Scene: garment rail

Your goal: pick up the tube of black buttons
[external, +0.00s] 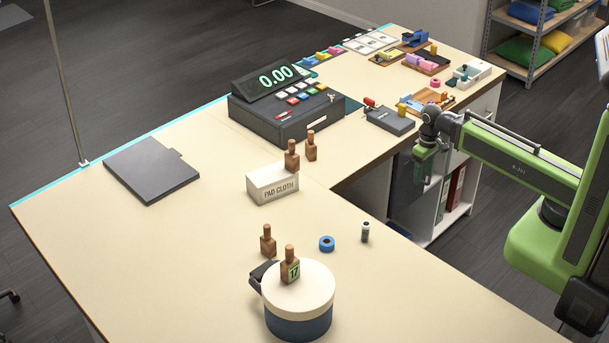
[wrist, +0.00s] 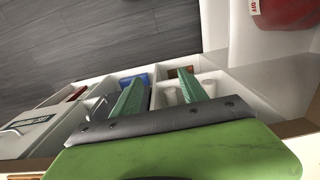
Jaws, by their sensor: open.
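A small upright tube (external: 365,232) with a dark top and a paler lower part stands on the counter, right of a blue tape roll (external: 327,243). It looks like the tube of black buttons, but its contents are too small to make out. My gripper (external: 421,176) hangs beyond the counter's inner edge, up and to the right of the tube and apart from it. In the wrist view my gripper (wrist: 162,78) shows two green fingers spread apart with nothing between them. The tube is not visible in the wrist view.
A white round box (external: 300,290) with a dark base, wooden stamps (external: 268,241) and a pad cloth box (external: 272,184) stand near the tube. A cash register (external: 285,105) sits farther back. White shelving (wrist: 225,72) lies below my gripper. The counter right of the tube is clear.

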